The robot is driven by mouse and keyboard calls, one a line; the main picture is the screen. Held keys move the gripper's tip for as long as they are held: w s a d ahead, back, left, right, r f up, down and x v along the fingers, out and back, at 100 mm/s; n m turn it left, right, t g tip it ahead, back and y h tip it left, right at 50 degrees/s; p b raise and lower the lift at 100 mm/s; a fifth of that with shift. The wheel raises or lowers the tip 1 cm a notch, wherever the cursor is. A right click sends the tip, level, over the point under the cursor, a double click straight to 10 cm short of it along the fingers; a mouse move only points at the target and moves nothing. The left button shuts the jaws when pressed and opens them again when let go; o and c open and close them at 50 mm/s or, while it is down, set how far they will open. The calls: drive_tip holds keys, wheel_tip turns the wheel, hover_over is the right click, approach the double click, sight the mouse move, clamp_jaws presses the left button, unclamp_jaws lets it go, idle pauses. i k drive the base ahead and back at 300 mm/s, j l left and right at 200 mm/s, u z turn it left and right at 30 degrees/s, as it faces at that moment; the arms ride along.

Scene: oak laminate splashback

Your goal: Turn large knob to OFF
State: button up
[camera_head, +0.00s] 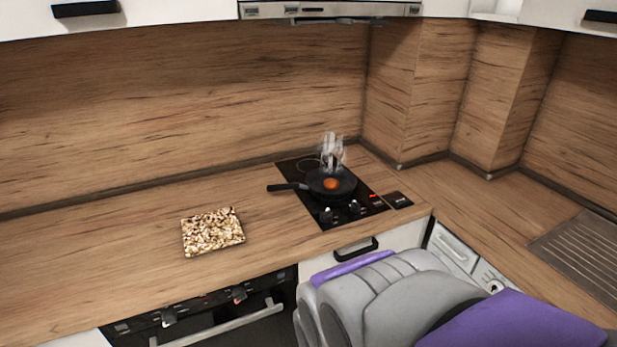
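A black cooktop (308,205) is set in the wooden counter, with two small knobs near its front edge. The left cooktop knob (326,216) and the right cooktop knob (354,207) look similar in size; I cannot tell which is the large one or read their settings. Red marks (376,198) show to the right of them. A black pan (343,188) with an orange item (330,184) in it stands on the cooktop, with pale steam-like wisps above. My gripper is not in view; my grey and purple body parts fill the lower right.
A speckled board (212,231) lies on the counter left of the cooktop. The pan handle (284,187) points left. An oven (205,315) with knobs and a bar handle is below the counter. A range hood (330,10) hangs above. The counter's left stretch is clear.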

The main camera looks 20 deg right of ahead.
sight(326, 217)
drive_tip(key=i+l+z, duration=0.15)
drive_tip(key=z, duration=0.25)
drive_tip(key=i+z, duration=0.55)
drive_tip(key=z, duration=0.2)
